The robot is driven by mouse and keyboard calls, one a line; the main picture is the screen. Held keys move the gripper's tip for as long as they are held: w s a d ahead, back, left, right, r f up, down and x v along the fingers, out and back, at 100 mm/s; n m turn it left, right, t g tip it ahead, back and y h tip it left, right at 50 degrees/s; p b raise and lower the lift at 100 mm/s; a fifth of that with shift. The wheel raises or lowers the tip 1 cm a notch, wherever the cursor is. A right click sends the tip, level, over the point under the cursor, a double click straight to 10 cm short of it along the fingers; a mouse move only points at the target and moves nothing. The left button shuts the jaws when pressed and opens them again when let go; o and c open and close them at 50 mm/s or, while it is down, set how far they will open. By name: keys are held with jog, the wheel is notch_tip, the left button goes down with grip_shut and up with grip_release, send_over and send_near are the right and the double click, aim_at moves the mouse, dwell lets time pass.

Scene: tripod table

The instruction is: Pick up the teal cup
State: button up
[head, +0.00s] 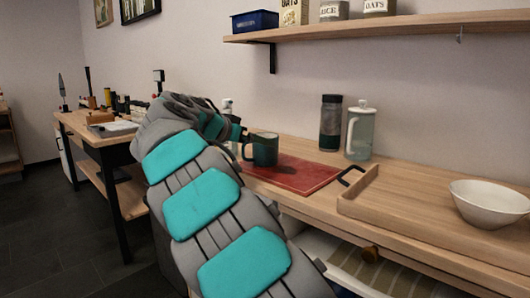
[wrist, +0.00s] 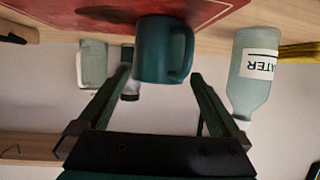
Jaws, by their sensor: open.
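The teal cup (head: 266,150) stands upright on the red mat (head: 300,177) on the wooden counter. In the wrist view, which is upside down, the cup (wrist: 160,48) appears in the middle, with its handle on the right. My gripper (wrist: 162,76) is open, with one finger on each side of the cup's rim end in the picture. I cannot tell whether the cup is between the fingers or just beyond their tips. No clear contact shows. In the head view my arm hides most of the gripper, which is beside the cup's left side.
A dark bottle (head: 330,125) and a glass pitcher (head: 360,135) stand behind the mat. A labelled water bottle (wrist: 254,72) stands near the cup. A wooden tray (head: 350,205) and white bowl (head: 488,205) are to the right. A shelf (head: 420,26) runs above.

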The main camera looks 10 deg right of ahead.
jog(key=shift+p+x, duration=0.45)
jog(key=shift+x, duration=2.2)
jog(key=shift+s, duration=0.1)
jog(key=c, duration=1.3)
